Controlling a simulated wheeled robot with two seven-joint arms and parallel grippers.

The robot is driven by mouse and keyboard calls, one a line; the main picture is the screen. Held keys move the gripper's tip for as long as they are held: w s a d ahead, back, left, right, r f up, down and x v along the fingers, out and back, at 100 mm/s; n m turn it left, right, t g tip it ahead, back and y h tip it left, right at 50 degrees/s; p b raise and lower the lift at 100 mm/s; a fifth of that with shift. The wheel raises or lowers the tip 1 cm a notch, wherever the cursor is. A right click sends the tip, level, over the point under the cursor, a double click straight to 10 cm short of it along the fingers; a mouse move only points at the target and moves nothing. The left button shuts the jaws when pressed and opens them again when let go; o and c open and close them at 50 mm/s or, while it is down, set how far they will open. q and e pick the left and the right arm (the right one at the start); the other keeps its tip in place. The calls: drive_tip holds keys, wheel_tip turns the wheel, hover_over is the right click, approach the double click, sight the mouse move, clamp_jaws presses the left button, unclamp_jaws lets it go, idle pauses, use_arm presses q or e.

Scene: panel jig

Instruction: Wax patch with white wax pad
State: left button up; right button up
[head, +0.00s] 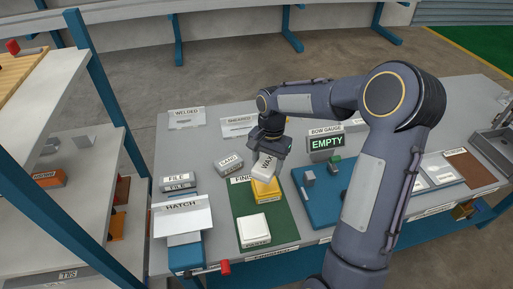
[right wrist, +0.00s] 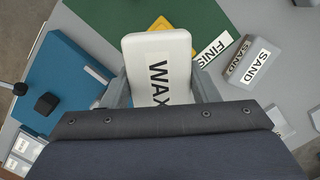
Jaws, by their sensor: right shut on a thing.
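My right gripper (head: 268,152) is shut on the white wax pad (head: 264,166), a block labelled WAX. In the right wrist view the pad (right wrist: 158,50) sits between the two fingers (right wrist: 160,88). In the head view it is tilted, above the far part of the green FINISH mat (head: 283,222), close to a yellow block (head: 266,190). I cannot tell whether they touch. A white block (head: 253,230) lies on the near part of the mat. I cannot tell which piece is the patch. My left gripper is not in view.
A grey SAND block (head: 229,165) stands left of the mat, with FILE blocks (head: 178,185) and a HATCH panel (head: 183,215) further left. A blue fixture (head: 322,205) and the bow gauge reading EMPTY (head: 326,143) are to the right.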

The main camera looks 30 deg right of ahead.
sight(265, 186)
drive_tip(key=shift+w+f, duration=0.1)
drive_tip(key=shift+w, duration=0.05)
drive_tip(key=shift+f, duration=0.15)
drive_tip(key=shift+f+b, duration=0.65)
drive_tip(key=shift+b, duration=0.1)
drive_tip(key=shift+f+b, duration=1.55)
drive_tip(key=shift+f, duration=0.55)
drive_tip(key=shift+f+b, duration=0.4)
drive_tip(key=shift+f, duration=0.15)
drive_tip(key=shift+r+p, duration=2.75)
drive_tip(key=shift+r, duration=0.85)
